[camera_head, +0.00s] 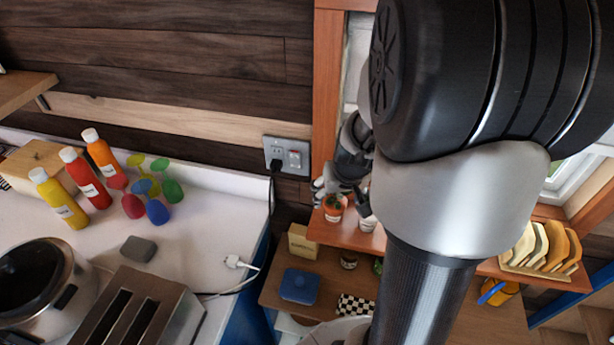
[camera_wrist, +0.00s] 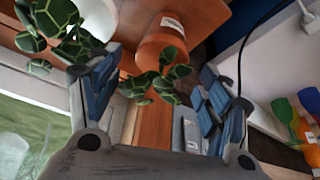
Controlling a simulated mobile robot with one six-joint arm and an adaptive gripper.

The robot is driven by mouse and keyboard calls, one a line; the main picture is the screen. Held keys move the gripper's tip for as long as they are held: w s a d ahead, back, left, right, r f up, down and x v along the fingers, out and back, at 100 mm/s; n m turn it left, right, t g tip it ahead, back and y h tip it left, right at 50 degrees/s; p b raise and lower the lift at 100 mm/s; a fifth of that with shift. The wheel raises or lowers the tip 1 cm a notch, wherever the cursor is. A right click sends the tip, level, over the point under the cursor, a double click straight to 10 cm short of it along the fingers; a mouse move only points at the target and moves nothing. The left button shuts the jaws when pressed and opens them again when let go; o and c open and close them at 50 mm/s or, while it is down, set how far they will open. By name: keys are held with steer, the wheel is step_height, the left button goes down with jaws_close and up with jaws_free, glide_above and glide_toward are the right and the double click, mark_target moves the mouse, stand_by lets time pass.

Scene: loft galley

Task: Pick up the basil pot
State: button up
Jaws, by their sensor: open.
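A terracotta pot (camera_head: 334,208) with a green plant stands on the wooden window shelf; in the wrist view this pot (camera_wrist: 158,44) has a small white label and patterned green leaves. A white pot (camera_head: 367,221) stands close beside it, and this white pot (camera_wrist: 98,17) also has a leafy plant. I cannot read which one is basil. My gripper (camera_head: 334,188) is just above the terracotta pot, partly hidden by my arm. In the wrist view my gripper (camera_wrist: 158,90) is open, with the terracotta pot's leaves between and beyond the fingertips; nothing is held.
A toast rack (camera_head: 543,247) stands farther right on the shelf. Below are a blue container (camera_head: 299,286) and a tan box (camera_head: 302,241). The white counter (camera_head: 200,208) at left holds bottles, a toaster (camera_head: 140,310) and a pot. A socket (camera_head: 287,155) with a cord is on the wall.

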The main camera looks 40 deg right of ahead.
steer(key=b+x, duration=0.2)
steer(key=x, duration=0.4)
steer(key=c, duration=1.3)
steer(key=shift+r, duration=0.15)
